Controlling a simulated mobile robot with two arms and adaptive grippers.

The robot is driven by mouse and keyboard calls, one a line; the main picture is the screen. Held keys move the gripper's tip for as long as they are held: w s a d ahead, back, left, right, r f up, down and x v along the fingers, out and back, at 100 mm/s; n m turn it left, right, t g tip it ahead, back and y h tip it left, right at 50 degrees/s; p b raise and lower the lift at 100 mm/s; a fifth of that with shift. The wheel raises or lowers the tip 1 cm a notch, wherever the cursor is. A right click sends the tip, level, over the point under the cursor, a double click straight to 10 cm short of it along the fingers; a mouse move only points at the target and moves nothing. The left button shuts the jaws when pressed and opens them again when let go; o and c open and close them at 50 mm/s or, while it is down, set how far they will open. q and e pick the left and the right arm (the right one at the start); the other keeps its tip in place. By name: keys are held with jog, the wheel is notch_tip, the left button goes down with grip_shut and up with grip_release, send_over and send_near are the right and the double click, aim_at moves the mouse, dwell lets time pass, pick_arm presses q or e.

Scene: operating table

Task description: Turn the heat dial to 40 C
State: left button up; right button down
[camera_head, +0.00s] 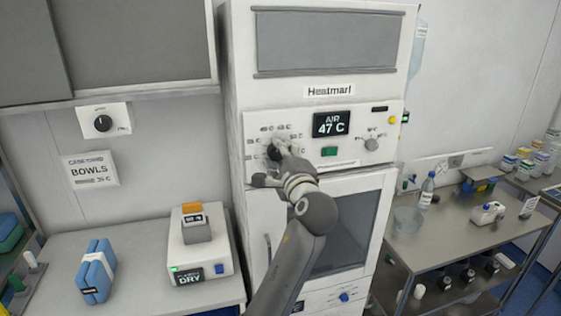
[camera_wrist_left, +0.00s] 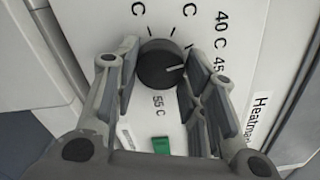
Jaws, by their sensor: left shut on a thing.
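The heat dial (camera_wrist_left: 160,65) is a round black knob on the white warming cabinet's panel. My left gripper (camera_head: 275,148) is at the dial and covers part of it in the head view. In the left wrist view, its fingers (camera_wrist_left: 158,92) stand on either side of the knob, shut on it. The dial's white pointer line faces right, towards the side with the 45 label; the exact mark is partly hidden by a finger. The 40 C label (camera_wrist_left: 222,28) lies up and right of the knob. The display (camera_head: 331,123) reads AIR 47 C. My right gripper is not in view.
A green button (camera_head: 329,151) and a smaller grey knob (camera_head: 371,144) are on the same panel, right of the dial. The cabinet's glass door (camera_head: 345,232) is below. A counter with a white device (camera_head: 199,250) stands left, a steel trolley (camera_head: 440,245) right.

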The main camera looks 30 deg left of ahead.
pick_arm(q)
jog(key=shift+f+n+b, duration=0.1)
jog(key=shift+n+b, duration=0.25)
jog(key=shift+n, duration=0.55)
jog(key=o, duration=1)
jog(key=v, duration=0.7)
jog(key=shift+s+d, duration=0.15)
jog(key=shift+d, duration=0.1)
jog(key=shift+a, duration=0.1)
